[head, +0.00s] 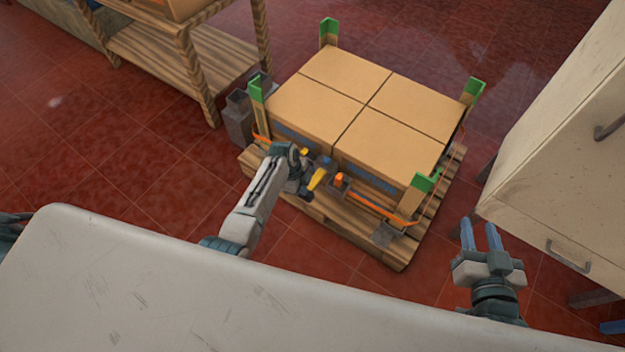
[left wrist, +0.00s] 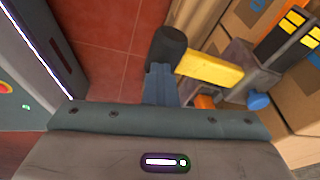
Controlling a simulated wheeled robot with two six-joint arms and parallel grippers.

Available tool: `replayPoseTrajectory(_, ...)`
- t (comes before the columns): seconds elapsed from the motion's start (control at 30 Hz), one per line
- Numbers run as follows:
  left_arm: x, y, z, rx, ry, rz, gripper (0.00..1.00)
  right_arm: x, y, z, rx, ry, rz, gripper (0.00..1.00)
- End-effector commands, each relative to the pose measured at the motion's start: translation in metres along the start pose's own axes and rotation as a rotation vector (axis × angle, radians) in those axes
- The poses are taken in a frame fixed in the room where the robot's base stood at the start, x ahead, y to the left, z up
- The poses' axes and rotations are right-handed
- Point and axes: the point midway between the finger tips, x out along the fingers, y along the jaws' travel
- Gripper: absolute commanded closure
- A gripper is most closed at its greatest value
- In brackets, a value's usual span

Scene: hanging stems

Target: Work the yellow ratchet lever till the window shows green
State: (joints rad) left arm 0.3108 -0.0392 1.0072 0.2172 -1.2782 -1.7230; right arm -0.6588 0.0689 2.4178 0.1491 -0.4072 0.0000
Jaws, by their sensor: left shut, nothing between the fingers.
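The yellow ratchet lever (head: 317,179) is at the near side of the strapped box stack. In the left wrist view its yellow arm (left wrist: 212,69) slants up to the left and ends in a black grip (left wrist: 170,44). My left gripper (head: 299,186) is shut and empty, right at the lever's end. In the left wrist view its fingers (left wrist: 160,85) reach up to just below the black grip; whether they touch it I cannot tell. The window and its colour cannot be made out. My right gripper (head: 481,236) is open and empty, away to the right.
The cartons (head: 350,95) stand on a wooden pallet (head: 345,228) with green corner caps and an orange strap (head: 375,210). A wooden shelf (head: 200,60) stands at the back left, a pale cabinet (head: 560,130) at the right. Red floor (head: 110,170) is clear on the left.

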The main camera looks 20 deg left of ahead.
Motion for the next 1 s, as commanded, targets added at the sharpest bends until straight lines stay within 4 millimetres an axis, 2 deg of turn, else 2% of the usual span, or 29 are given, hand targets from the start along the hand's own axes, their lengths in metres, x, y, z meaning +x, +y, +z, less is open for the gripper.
replayPoseTrajectory(0.03, -0.004, 0.001, -0.001, 0.0, 0.0, 0.001, 1.0, -0.001, -0.001, -0.005, 0.0, 0.0, 0.0, 0.64)
replayPoseTrajectory(0.3, -0.001, 0.0, 0.0, 0.0, 0.0, 0.001, 1.0, -0.001, 0.0, -0.002, 0.0, 0.0, 0.0, 0.64)
replayPoseTrajectory(0.67, 0.028, -0.003, 0.005, 0.001, 0.001, -0.001, 1.0, 0.005, 0.002, 0.021, 0.0, 0.0, 0.0, 0.64)
replayPoseTrajectory(1.0, 0.029, -0.004, 0.005, 0.0, 0.001, -0.002, 1.0, 0.005, 0.002, 0.021, 0.0, 0.0, 0.0, 0.64)
